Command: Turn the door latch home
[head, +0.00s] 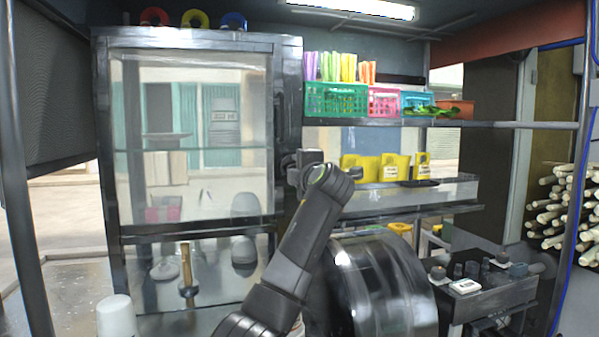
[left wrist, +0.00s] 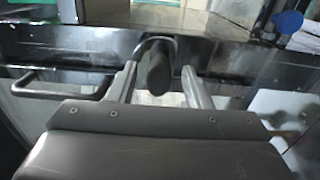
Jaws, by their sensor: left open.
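The door (head: 105,130) is a dark-framed glass panel at the left of the head view and looks closed. The latch (left wrist: 157,68) is a dark, rounded lever on a metal frame in the left wrist view. My left gripper (left wrist: 158,82) is open, with one pale finger on each side of the latch; I cannot tell whether either finger touches it. In the head view my left gripper (head: 300,160) is at the door's right edge, and the latch cannot be made out there. My right gripper is not in view.
A dark bar handle (left wrist: 60,88) sits left of the latch in the left wrist view. In the head view, a dark drum (head: 385,285) stands right of my arm, a shelf (head: 430,195) with yellow containers is behind it, and a white cup (head: 116,315) is at lower left.

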